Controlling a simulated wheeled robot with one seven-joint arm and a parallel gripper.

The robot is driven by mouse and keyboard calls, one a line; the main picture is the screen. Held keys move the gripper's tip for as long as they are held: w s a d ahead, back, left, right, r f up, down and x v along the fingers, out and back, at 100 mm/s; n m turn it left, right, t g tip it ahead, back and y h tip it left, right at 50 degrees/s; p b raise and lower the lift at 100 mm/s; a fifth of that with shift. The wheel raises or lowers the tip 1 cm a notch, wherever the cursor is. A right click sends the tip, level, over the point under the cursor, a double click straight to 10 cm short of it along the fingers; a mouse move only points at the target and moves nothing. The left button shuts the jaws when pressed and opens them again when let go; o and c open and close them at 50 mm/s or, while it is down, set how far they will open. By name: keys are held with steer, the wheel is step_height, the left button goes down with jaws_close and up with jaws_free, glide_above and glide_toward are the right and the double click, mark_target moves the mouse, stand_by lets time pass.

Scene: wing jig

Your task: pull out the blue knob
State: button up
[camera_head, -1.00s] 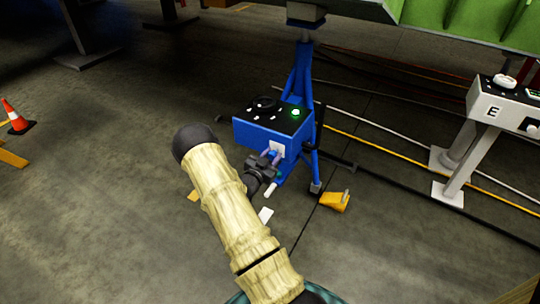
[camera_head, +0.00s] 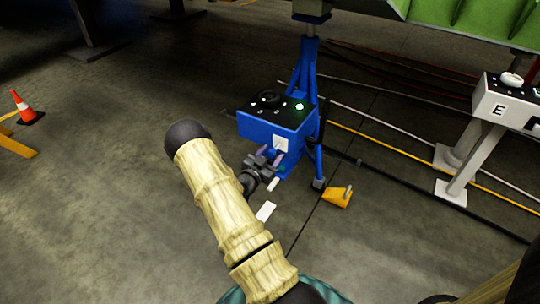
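The blue box (camera_head: 262,133) stands on the blue jig post and has a white plate (camera_head: 281,143) on its front face. My gripper (camera_head: 270,156) is in front of and just below this plate, with its fingers a little apart. A small bright blue piece, seemingly the blue knob (camera_head: 270,153), shows between the fingers, and they appear closed on it. The knob is mostly hidden by the fingers, and its link to the plate is hard to make out. A gap shows between my gripper and the plate.
The box top has a black dial (camera_head: 268,98) and a lit green button (camera_head: 299,106). A white console marked E (camera_head: 497,110) stands at right. A yellow wedge (camera_head: 338,197) and cables lie on the floor. A traffic cone (camera_head: 25,109) is at far left.

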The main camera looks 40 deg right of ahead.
steer(key=p+v, duration=0.4)
steer(key=v, duration=1.3)
steer(key=shift+a, duration=0.2)
